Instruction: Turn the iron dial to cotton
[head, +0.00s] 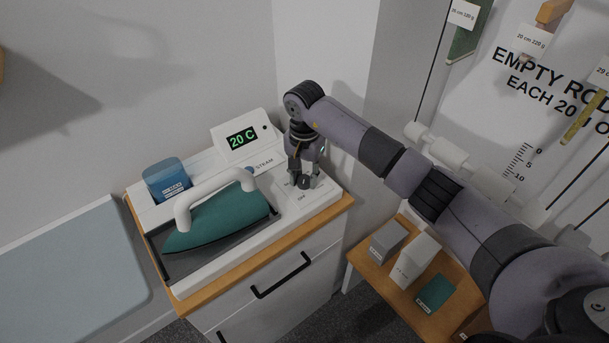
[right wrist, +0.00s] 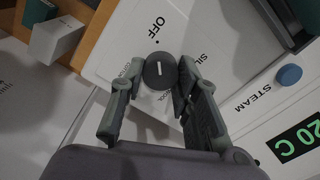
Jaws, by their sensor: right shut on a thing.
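The iron dial (right wrist: 159,72) is a round dark knob with a short white line on its face. It sits on the white top of the iron station (right wrist: 118,50), with OFF printed near it and other words around it partly hidden by my fingers. My right gripper (right wrist: 161,78) is shut on the dial, one finger on each side. In the head view my right gripper (head: 303,181) points down at the right end of the station. The teal iron (head: 222,217) with a white handle rests on its dark plate. My left gripper is not in view.
A display (head: 241,138) reads 20 C, with a blue STEAM button (right wrist: 289,75) near it. A blue water tank (head: 166,180) stands behind the iron. Small boxes (head: 414,260) stand on a wooden shelf at right. An ironing board (head: 70,265) lies at left.

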